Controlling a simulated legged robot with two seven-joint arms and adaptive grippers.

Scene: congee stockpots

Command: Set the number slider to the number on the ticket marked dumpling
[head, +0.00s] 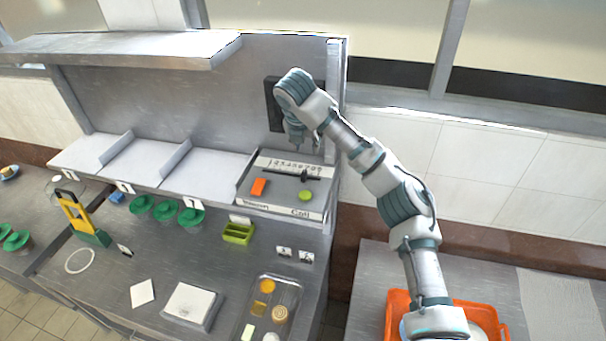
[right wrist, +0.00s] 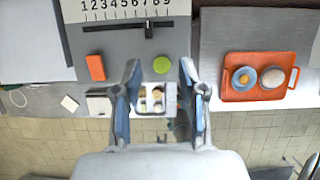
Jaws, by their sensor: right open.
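The number slider panel (head: 283,208) is a grey board on the right end of the counter's raised shelf. Its printed digits 1 to 9 (right wrist: 125,5) show in the right wrist view. A dark knob (right wrist: 149,31) sits on its black track, roughly below the 7; it also shows in the head view (head: 304,176). My right gripper (head: 296,142) is over the panel's back edge; in the right wrist view its fingers (right wrist: 159,75) are apart and empty. Small tickets (head: 284,251) (head: 306,257) (head: 125,250) stand on the counter; their print is too small to read. My left gripper is out of view.
An orange block (head: 258,187) and a green button (head: 306,195) are on the panel near the slider. A green tray (head: 238,233), green-lidded pots (head: 191,215) and a metal tray (head: 250,326) stand on the counter. An orange crate (head: 397,302) is at right.

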